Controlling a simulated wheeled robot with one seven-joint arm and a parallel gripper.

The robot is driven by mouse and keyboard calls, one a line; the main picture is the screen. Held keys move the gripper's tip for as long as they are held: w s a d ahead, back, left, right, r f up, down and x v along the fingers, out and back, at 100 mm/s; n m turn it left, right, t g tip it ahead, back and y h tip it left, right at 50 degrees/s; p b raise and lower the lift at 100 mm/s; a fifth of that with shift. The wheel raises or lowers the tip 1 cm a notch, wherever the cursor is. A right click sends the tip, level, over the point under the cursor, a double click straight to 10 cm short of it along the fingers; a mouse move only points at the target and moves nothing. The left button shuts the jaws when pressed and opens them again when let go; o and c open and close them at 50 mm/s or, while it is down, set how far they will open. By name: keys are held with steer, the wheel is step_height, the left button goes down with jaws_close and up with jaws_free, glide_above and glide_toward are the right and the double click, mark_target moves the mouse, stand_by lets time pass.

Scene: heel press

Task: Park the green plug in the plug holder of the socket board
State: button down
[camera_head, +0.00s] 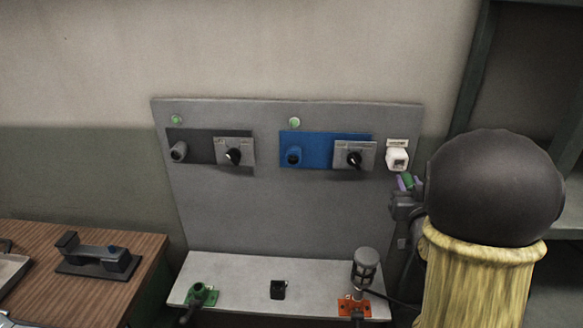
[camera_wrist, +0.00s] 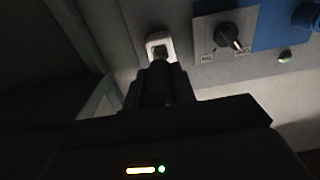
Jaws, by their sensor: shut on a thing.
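My gripper (camera_head: 404,197) is at the right edge of the grey socket board (camera_head: 290,212), shut on the green plug (camera_head: 407,181). The plug shows dark green between the fingers in the dim wrist view (camera_wrist: 158,85). The white plug holder (camera_head: 397,159) is at the board's upper right, just above my gripper in the head view. In the wrist view the holder (camera_wrist: 158,43) lies straight beyond the plug's tip, and its opening partly shows. The plug appears outside the holder; I cannot tell how wide the gap is. My arm hides the board's right edge.
A grey socket (camera_head: 179,151) and a blue socket (camera_head: 293,156) sit left of the holder, each beside a rotary switch. The ledge below carries a green fixture (camera_head: 201,295), a small black block (camera_head: 278,290) and a grey device (camera_head: 365,268) on an orange base. A wooden table (camera_head: 140,250) stands left.

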steer(key=shift+w, duration=1.35)
steer(key=shift+b, duration=1.1)
stand_by(0.8)
steer(key=shift+w+d+b, duration=0.1)
steer(key=shift+w+b, duration=0.2)
steer(key=shift+w, duration=1.15)
stand_by(0.7)
steer(key=c, duration=1.1)
jaws_free()
steer(key=shift+o, duration=0.2)
steer(key=shift+s, duration=0.1)
steer(key=s+b, duration=0.6)
steer(key=s, duration=1.1)
steer(key=shift+a, duration=0.3)
steer(key=shift+s, duration=0.1)
